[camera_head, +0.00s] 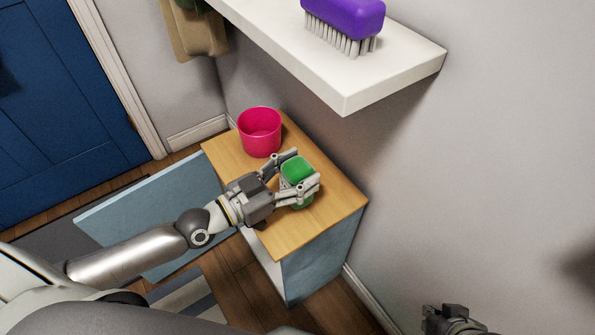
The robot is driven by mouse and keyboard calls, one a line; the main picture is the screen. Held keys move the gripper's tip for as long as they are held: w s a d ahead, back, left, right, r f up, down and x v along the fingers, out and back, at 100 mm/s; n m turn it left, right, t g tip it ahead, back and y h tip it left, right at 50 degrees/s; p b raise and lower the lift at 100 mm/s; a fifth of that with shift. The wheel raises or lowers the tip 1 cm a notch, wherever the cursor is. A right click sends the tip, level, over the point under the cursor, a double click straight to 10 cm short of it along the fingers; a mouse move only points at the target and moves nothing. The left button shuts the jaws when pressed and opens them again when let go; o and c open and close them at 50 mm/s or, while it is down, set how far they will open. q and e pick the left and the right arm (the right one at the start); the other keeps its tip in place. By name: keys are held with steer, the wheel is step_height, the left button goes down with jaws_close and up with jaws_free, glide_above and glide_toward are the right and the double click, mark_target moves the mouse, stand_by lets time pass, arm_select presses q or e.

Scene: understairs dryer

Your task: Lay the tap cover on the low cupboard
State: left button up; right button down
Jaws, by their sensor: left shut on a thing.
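The low cupboard (290,236) has a wooden top and light blue sides, and stands against the wall in the middle of the view. My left gripper (298,174) is over its top, shut on a green block-like thing that I take to be the tap cover (297,168). The fingers hide part of its sides, and I cannot tell whether its underside touches the wood. Part of my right gripper (454,320) shows at the bottom right edge, away from the cupboard; its fingers are not clear.
A pink pot (260,132) stands at the back of the cupboard top, just beyond the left gripper. The cupboard's light blue door (150,205) hangs open to the left. A white shelf (345,88) with a purple brush (345,20) juts out above. The cupboard top's near right part is clear.

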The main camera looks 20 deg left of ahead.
arm_select(q)
steer(key=shift+f, duration=0.1)
steer(key=o, duration=1)
steer(key=shift+o, duration=0.2)
arm_select(e)
steer(key=shift+w+a+r, duration=0.1)
steer(key=shift+w, duration=0.25)
arm_select(q)
steer(key=v, duration=0.4)
steer(key=shift+s+a, duration=0.15)
steer(key=p, duration=0.2)
glide_toward(286, 180)
steer(key=shift+w+d, duration=0.2)
steer(key=shift+w, duration=0.2)
arm_select(e)
steer(key=shift+s+d+r+g, duration=0.1)
steer(key=shift+s+d+g, duration=0.1)
steer(key=shift+s, duration=0.3)
steer(key=shift+s+d+r+g, duration=0.1)
steer(key=shift+s+g, duration=0.1)
steer(key=shift+s, duration=0.35)
steer(key=shift+s+d+r+g, duration=0.1)
steer(key=shift+s+d+g, duration=0.1)
steer(key=shift+s, duration=0.3)
steer(key=shift+a+f, duration=0.1)
